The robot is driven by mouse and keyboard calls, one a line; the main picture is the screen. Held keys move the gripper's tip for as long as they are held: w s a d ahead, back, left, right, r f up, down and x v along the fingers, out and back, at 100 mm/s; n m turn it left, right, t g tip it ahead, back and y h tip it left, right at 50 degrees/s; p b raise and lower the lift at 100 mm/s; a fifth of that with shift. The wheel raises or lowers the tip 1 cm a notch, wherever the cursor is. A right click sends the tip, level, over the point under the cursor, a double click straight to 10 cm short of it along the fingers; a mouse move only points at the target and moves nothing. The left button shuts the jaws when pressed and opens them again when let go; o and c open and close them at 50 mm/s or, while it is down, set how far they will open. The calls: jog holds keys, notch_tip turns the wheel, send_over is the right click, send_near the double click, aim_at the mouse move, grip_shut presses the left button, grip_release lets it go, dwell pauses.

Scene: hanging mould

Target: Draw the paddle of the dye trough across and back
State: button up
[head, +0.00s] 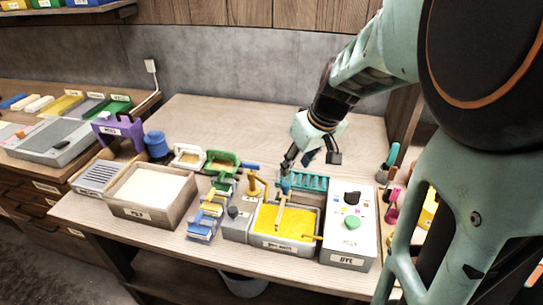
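The dye trough (262,242) is a grey box with yellow dye in it, at the middle front of the table. A pale paddle (279,216) stands in the dye, slightly tilted, with a blue top (284,186). My gripper (287,169) points down from the upper right, its dark fingertips right at or just above the blue top. I cannot tell whether the fingers touch or grip it.
A grey box with a black knob and green button (350,252) stands right of the trough. A blue-green rack (312,181) is behind it. The table's back is clear.

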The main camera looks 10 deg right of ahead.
aim_at(286, 184)
jog(key=x, duration=1)
jog(key=shift+f+b, duration=0.35)
jog(key=shift+b, duration=0.05)
jog(key=shift+c, duration=0.4)
grip_shut()
